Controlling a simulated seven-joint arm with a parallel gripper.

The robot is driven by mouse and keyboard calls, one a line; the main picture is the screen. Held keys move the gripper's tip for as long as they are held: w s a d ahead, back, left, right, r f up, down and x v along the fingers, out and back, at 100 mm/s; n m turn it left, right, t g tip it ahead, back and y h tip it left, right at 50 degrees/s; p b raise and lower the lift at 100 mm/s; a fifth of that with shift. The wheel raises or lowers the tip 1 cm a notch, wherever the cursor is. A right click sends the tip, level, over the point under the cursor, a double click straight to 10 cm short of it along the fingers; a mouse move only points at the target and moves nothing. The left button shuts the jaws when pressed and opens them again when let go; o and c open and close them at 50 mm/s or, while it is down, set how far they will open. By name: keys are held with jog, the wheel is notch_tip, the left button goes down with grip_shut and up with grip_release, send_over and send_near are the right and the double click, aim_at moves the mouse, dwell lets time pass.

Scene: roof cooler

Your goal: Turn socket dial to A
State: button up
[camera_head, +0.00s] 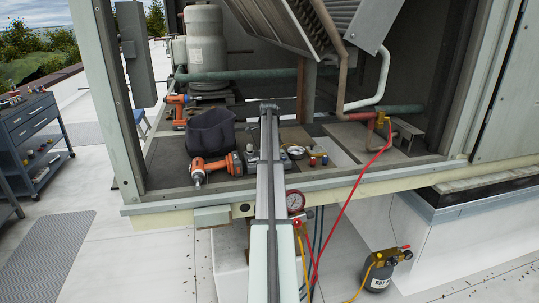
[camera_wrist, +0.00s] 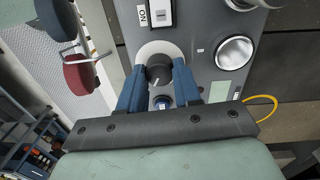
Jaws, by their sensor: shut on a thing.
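The socket dial (camera_wrist: 158,72), a dark round knob on a pale round base, sits on a grey panel (camera_wrist: 200,25) in the wrist view. A short pale mark shows on the knob near its lower edge; no letter A is readable around it. My gripper (camera_wrist: 159,66) has its two blue fingers shut on the dial, one at each side. In the head view my arm reaches forward over the cabinet floor and hides the dial and the fingers.
A red-handled tool (camera_wrist: 80,72) lies close at left. In the head view, an orange drill (camera_head: 210,168), a dark bag (camera_head: 211,132) and a red hose (camera_head: 350,190) surround my arm.

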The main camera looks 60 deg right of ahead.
jog(key=shift+c, duration=1)
jog(key=n, duration=0.4)
jog(key=shift+n, duration=0.4)
jog(key=n, duration=0.3)
jog(key=shift+n, duration=0.3)
jog(key=n, duration=0.3)
jog(key=shift+n, duration=0.3)
jog(key=n, duration=0.6)
jog(key=shift+h, duration=0.3)
jog(key=n, duration=0.5)
jog(key=shift+n, duration=0.3)
